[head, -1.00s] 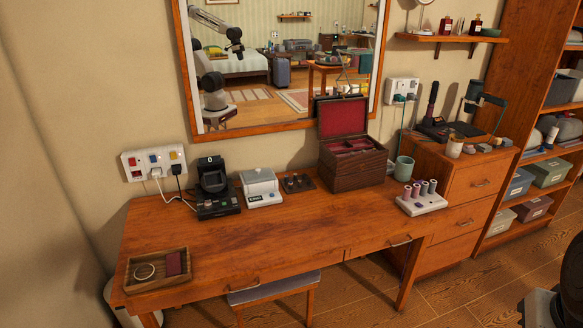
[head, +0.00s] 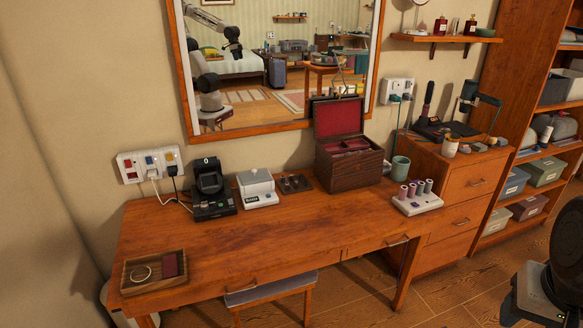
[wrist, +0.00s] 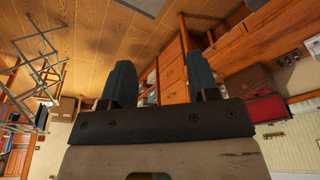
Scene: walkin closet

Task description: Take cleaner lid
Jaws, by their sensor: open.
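The cleaner (head: 257,194) is a small white box with a dark display on its front. It stands on the wooden desk, between a black device and a small dark tray. Its pale lid (head: 255,181) sits closed on top. My gripper (wrist: 161,78) shows in the wrist view with its two dark fingers apart and nothing between them. It is away from the cleaner, which I cannot make out in the wrist view.
The black device (head: 211,188) stands close left of the cleaner. An open wooden jewelry box (head: 347,168) with a red lining stands to the right. A wooden tray (head: 135,285) lies front left. The desk's (head: 270,238) front middle is clear.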

